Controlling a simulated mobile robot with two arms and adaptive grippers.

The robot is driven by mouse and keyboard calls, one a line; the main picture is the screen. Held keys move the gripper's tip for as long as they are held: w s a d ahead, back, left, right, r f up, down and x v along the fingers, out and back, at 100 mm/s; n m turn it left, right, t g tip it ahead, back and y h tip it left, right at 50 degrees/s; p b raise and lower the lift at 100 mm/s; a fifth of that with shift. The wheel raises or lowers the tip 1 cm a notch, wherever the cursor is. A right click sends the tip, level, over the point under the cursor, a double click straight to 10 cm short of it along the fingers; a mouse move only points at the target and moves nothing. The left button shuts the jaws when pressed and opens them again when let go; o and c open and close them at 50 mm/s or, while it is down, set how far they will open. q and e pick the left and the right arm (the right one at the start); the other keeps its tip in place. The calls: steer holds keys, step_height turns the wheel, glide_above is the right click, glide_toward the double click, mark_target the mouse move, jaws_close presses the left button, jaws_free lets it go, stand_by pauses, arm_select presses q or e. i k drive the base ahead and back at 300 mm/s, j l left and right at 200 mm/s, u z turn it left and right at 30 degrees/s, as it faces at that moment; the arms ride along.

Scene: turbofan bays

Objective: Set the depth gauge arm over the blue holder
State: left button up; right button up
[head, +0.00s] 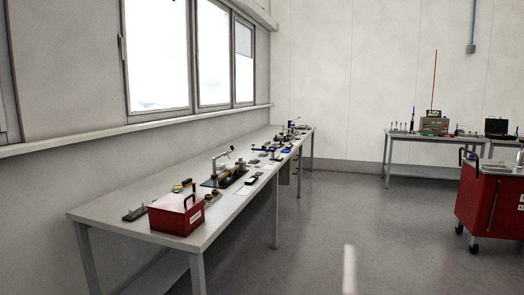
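A long grey workbench (115,212) runs along the left wall under the windows. Small tools and fixtures stand along it, some with blue parts near its far end (290,122). They are too small for me to tell the depth gauge arm or the blue holder for certain. A metal fixture with a raised lever arm (222,160) stands on a dark plate near the bench's middle. Neither of my grippers is in view.
A red toolbox (176,216) with a dark handle sits at the bench's near end. A red wheeled cart (488,208) stands at the right. A second table (400,138) with equipment is by the back wall. The grey floor (345,220) between bench and cart is clear.

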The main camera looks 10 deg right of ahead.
mark_target(263, 149)
steer(key=i+l+z, duration=0.35)
steer(key=i, duration=0.25)
steer(key=i+l+z, duration=0.35)
steer(key=i, duration=0.3)
steer(key=i+z, duration=0.35)
steer(key=i, duration=0.25)
steer(key=i+u, duration=0.2)
steer(key=i, duration=0.85)
steer(key=i+l+u, duration=0.2)
steer(key=i, duration=0.85)
